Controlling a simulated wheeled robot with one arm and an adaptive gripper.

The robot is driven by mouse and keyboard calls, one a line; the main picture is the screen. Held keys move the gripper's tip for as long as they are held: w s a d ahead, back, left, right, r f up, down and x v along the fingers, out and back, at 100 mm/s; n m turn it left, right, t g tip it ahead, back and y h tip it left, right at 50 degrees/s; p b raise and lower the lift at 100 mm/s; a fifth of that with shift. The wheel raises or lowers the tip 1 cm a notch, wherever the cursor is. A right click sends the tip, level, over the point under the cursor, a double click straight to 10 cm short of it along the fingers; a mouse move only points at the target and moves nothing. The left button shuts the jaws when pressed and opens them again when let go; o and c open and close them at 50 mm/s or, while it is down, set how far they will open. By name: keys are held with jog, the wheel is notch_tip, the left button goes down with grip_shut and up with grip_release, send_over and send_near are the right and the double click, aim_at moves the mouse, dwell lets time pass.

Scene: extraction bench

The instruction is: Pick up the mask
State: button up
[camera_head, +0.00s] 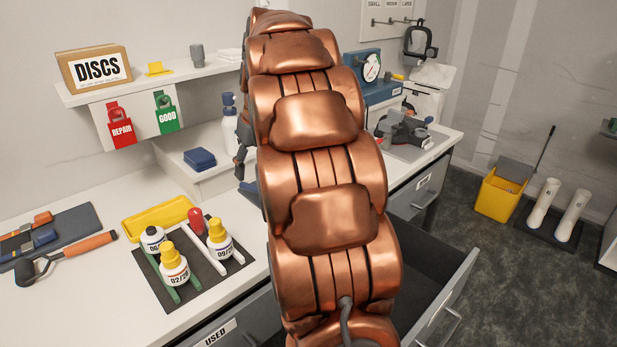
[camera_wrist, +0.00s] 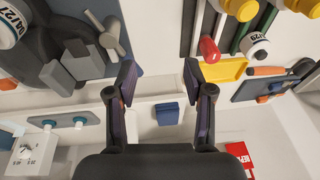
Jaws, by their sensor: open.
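A dark grey object (camera_head: 403,129), which looks like the mask, lies on a grey mat at the right end of the bench in the head view. A dark grey shape with lighter grey parts shows at the upper left of the wrist view (camera_wrist: 38,62); I cannot tell for certain that it is the same thing. My gripper (camera_wrist: 160,76) is open, with nothing between its fingers, and points over the bench. In the head view my arm hides most of the gripper.
Bottles (camera_head: 174,263) stand on a dark mat at the front, beside a yellow tray (camera_head: 158,217). A shelf with a DISCS box (camera_head: 94,68) runs behind. An open drawer (camera_head: 448,297) juts out at right.

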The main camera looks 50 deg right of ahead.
jog(key=shift+t+h, duration=0.6)
jog(key=shift+t, duration=0.3)
jog(key=d, duration=0.6)
jog(key=w+d, duration=0.1)
jog(key=d, duration=0.5)
jog(key=w+d, duration=0.1)
jog(key=d, duration=0.6)
jog(key=shift+f+b, duration=0.15)
jog(key=shift+b, duration=0.15)
jog(key=shift+s+p+x, duration=0.2)
jog(key=shift+p+x, duration=0.65)
jog(key=shift+x, duration=2.35)
jog(key=shift+a, duration=0.15)
jog(key=shift+f, duration=0.1)
grip_shut()
